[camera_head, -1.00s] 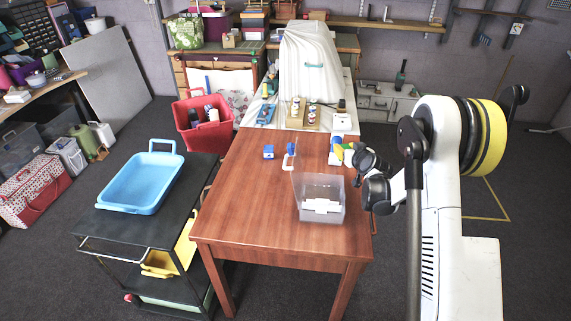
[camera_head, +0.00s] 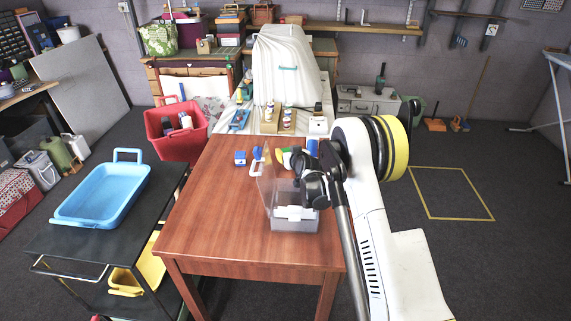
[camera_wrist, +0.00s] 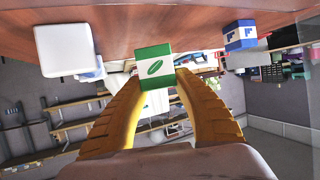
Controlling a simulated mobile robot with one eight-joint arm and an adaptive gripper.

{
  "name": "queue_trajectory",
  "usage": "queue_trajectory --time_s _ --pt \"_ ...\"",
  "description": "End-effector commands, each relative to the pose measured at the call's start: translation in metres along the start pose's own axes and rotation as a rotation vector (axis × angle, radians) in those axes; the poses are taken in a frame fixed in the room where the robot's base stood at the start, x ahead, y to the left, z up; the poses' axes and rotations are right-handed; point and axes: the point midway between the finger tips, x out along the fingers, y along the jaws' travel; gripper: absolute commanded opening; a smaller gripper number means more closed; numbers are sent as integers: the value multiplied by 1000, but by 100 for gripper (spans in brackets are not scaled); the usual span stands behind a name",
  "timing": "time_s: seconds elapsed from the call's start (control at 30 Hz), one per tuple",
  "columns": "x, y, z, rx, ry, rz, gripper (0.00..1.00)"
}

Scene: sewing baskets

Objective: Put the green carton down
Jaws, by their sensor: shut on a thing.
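The green carton (camera_wrist: 156,68), with a white panel and a green leaf mark, is between the yellow fingers of my gripper (camera_wrist: 158,82) in the wrist view. The fingers are shut on its sides. That view is upside down, with the brown tabletop (camera_wrist: 170,20) along the top. I cannot tell whether the carton touches the table. In the head view my gripper (camera_head: 285,153) is over the far part of the wooden table (camera_head: 225,215), behind the clear bin. The carton is small and mostly hidden there.
A clear bin (camera_head: 293,224) holding white pieces stands near the table's right edge. A blue box (camera_head: 240,158) stands left of my gripper; it also shows in the wrist view (camera_wrist: 240,36). A white block (camera_wrist: 64,50) shows there too. The table's front left is clear.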

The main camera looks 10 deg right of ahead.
Motion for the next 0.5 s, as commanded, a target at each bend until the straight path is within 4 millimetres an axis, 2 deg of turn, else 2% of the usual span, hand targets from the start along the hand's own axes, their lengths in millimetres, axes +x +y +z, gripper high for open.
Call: queue_trajectory --time_s 0.27,0.5 --pt "15 0 36 0 0 0 5" --pt "15 0 36 0 0 0 5"
